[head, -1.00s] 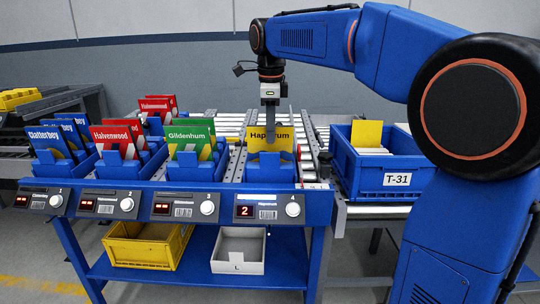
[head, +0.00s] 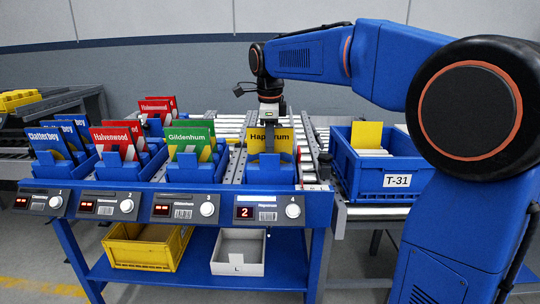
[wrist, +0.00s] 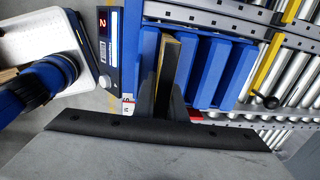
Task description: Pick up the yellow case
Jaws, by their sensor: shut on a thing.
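The yellow case (head: 284,139), with dark lettering partly hidden by my gripper, stands upright in the blue holder (head: 270,173) above the display marked 2, at slot 4. My gripper (head: 270,146) comes down from above with its fingers on the case, shut on it. In the wrist view, the yellow edge of the case (wrist: 169,63) lies between the two dark fingers (wrist: 163,85). The lower part of the case is hidden inside the holder.
Green Gildenhum cases (head: 191,140) stand in the holder to the left, with red Halvenwood cases (head: 117,137) and blue Clatterboy cases (head: 47,143) beyond. A blue T-31 tote (head: 345,165) with another yellow piece (head: 366,134) stands at right. A conveyor runs behind.

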